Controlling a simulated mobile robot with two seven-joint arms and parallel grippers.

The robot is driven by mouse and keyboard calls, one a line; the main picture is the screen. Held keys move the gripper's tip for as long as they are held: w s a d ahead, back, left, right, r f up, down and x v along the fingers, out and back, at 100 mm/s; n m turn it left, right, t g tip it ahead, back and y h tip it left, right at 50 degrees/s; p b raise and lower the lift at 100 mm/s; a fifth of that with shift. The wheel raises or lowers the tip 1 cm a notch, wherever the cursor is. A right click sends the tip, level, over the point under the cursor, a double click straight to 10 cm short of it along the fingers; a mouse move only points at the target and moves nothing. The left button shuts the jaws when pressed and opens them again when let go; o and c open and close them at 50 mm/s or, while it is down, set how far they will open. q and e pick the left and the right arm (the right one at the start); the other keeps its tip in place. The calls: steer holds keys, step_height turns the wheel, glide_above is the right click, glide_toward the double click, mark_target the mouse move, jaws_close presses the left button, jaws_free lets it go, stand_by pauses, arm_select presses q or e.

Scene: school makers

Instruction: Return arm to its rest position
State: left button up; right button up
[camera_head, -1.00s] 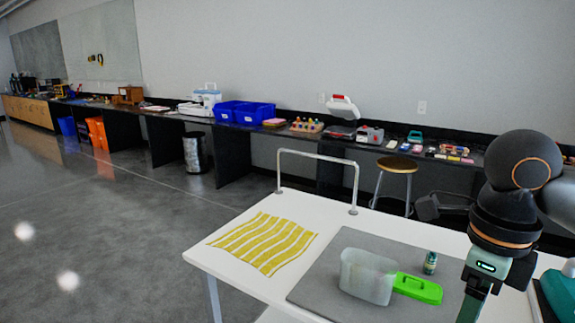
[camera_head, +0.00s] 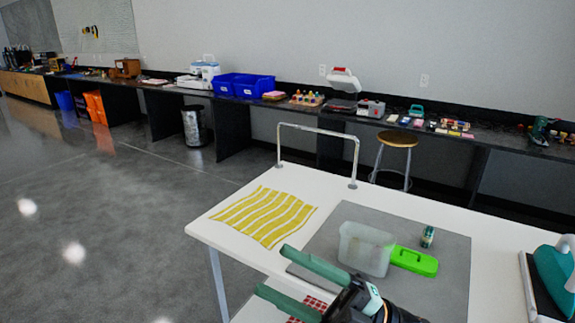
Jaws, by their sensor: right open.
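My right gripper (camera_head: 274,270) is at the bottom centre of the head view, with its two green fingers spread apart and pointing left. No object shows held between the fingers. It is low over the front edge of the white table (camera_head: 490,240), in front of the grey mat (camera_head: 452,290). The arm behind it runs out of the bottom of the picture. My left gripper is not in view.
A clear bin (camera_head: 365,250), a green lid (camera_head: 414,261) and a small bottle (camera_head: 428,237) are on the mat. A yellow striped cloth (camera_head: 265,215) lies at left. A teal device (camera_head: 555,270) stands at right. A metal rail (camera_head: 318,128) rises from the back edge.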

steer(key=w+d+f+m+t+h, duration=0.35)
steer(key=f+m+t+h, duration=0.35)
steer(key=f+m, duration=0.3)
steer(key=w+d+f+m+t+h, duration=0.2)
steer(key=d+f+m+t+h, duration=0.3)
steer(key=f+m+t+h, duration=0.45)
steer(key=s+d+f+m+g+h, duration=0.2)
steer(key=s+d+f+m+g, duration=0.2)
steer(key=s+f, duration=0.4)
steer(key=s+d+f+m+g+h+p, duration=0.1)
steer(key=s+d+f+m+g+h, duration=0.2)
steer(key=s+f+g, duration=0.4)
step_height(320, 180, down, 8)
steer(key=shift+s+d+r+m, duration=0.25)
steer(key=shift+s+d+m, duration=0.4)
steer(key=shift+m, duration=0.6)
